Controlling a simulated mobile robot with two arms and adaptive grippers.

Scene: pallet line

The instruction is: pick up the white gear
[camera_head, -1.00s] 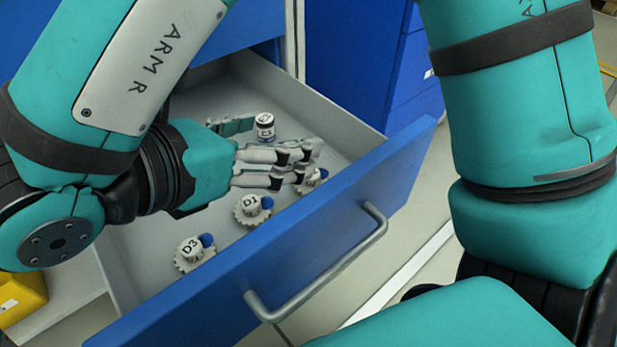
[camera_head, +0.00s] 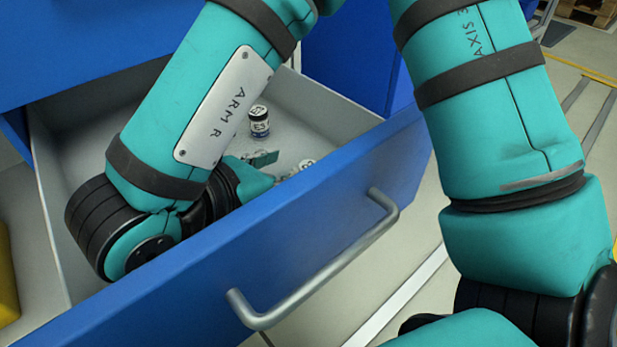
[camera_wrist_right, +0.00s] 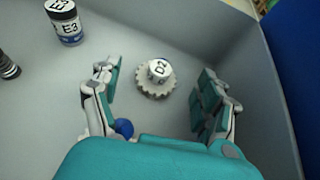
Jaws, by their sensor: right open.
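The white gear (camera_wrist_right: 155,79), a pale toothed disc with a white hub labelled what looks like D2, lies on the drawer floor in the right wrist view. My right gripper (camera_wrist_right: 158,73) is open, with one finger on either side of the gear and a gap on both sides. Nothing is held. In the head view, the arm marked ARM R reaches down into the open drawer. Its gripper is mostly hidden there by the arm and the blue drawer front, and only a teal finger part shows clearly. My left gripper is not in view.
A black-and-white jar marked E3 (camera_head: 259,121) stands in the drawer, also seen in the right wrist view (camera_wrist_right: 65,24). A dark cylinder (camera_wrist_right: 8,67) is at that view's left edge. A blue round part (camera_wrist_right: 123,128) sits beside the left finger. The drawer front (camera_head: 310,215) bounds the near side.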

